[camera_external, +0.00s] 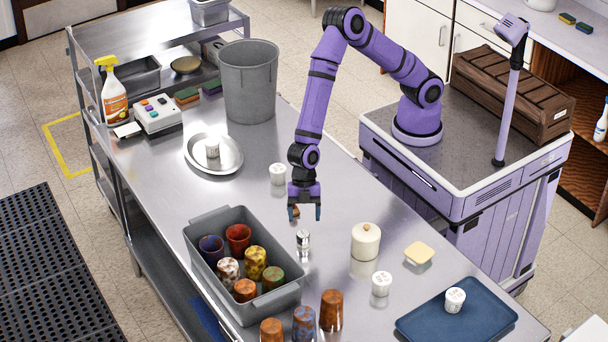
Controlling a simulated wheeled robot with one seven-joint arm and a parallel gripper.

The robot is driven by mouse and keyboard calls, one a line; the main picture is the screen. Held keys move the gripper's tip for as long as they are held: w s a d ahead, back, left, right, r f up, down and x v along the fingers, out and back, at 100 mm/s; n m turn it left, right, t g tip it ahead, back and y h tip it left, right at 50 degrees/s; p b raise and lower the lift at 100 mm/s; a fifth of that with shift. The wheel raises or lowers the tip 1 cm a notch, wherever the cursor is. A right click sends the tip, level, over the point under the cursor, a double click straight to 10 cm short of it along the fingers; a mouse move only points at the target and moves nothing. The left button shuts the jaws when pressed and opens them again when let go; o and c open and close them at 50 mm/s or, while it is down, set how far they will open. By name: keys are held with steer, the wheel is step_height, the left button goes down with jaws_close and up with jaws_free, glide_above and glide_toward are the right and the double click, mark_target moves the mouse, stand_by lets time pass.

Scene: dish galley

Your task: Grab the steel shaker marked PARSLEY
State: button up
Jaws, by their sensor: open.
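A small steel shaker (303,241) stands upright on the steel table, right of the grey bin of cups. Any marking on it is too small to read. My gripper (305,213) points down with its jaws apart and empty. In the picture it is just above the shaker and apart from it; its exact height and depth cannot be told. Several white shakers with dark marks stand elsewhere: one on the oval metal dish (235,165), one white shaker (278,174) behind my gripper, one white shaker (381,284) at the front right, and one on the blue tray (490,325).
The grey bin (290,300) holds several patterned cups. More cups, including a brown cup (331,310), stand at the front edge. A lidded cream jar (365,242) and yellow sponge (419,254) are to the right. A small brown thing (296,211) is partly hidden by my gripper.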

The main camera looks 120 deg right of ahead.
mark_target(303, 231)
steer(key=x, duration=0.8)
steer(key=shift+w, duration=0.3)
steer(key=c, duration=1)
